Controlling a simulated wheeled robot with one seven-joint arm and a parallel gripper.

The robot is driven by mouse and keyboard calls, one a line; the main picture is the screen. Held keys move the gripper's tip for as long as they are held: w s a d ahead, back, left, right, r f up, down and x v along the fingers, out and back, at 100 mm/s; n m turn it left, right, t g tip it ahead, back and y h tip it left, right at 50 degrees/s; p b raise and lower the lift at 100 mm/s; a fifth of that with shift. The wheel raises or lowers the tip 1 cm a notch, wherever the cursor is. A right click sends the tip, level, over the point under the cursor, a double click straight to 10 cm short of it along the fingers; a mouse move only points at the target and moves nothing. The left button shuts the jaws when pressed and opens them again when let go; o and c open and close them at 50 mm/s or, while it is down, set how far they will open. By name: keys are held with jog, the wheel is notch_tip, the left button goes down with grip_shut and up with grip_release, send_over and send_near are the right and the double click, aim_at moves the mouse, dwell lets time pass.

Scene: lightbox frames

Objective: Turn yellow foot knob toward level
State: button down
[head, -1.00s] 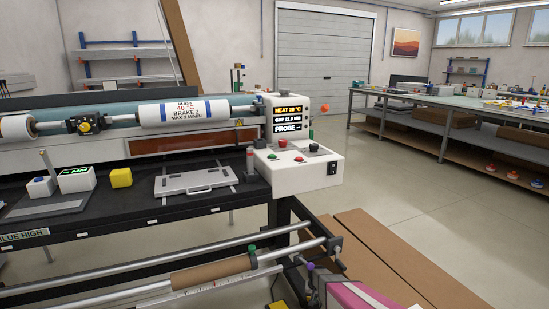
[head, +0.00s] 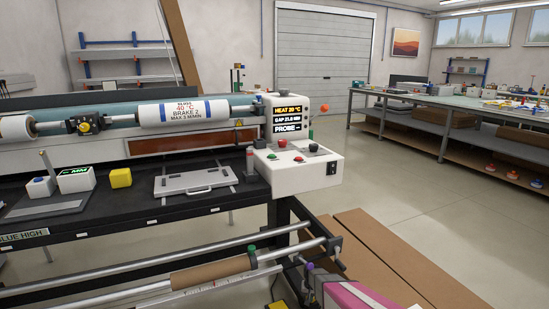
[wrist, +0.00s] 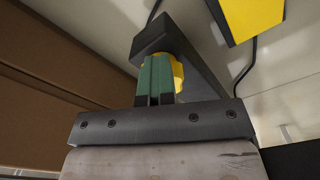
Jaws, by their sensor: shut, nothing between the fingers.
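In the wrist view the yellow foot knob (wrist: 178,73) shows behind my gripper's green fingers, under a dark bracket. The fingers of my gripper (wrist: 155,62) are together with nothing between them. Their tips overlap the left part of the knob in the picture. I cannot tell whether they touch it. The fingers hide much of the knob. The head view does not clearly show the knob or my fingertips.
A larger yellow part (wrist: 253,15) and a black cable are at the top right of the wrist view. In the head view a white control box (head: 300,172) sits at the machine's end, below a display (head: 287,117). Brown boards (head: 400,255) lie on the floor.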

jog(key=shift+w+a+f, duration=0.1)
jog(key=shift+a+f, duration=0.2)
jog(key=shift+f, duration=0.2)
jog(key=shift+w+a+f, duration=0.1)
jog(key=shift+a+f, duration=0.2)
jog(key=shift+f, duration=0.2)
jog(key=shift+s, duration=0.15)
jog(key=shift+s+a+r, duration=0.1)
jog(key=shift+s, duration=0.15)
notch_tip(320, 180, up, 7)
jog(key=shift+s+d, duration=0.2)
jog(key=shift+s, duration=0.05)
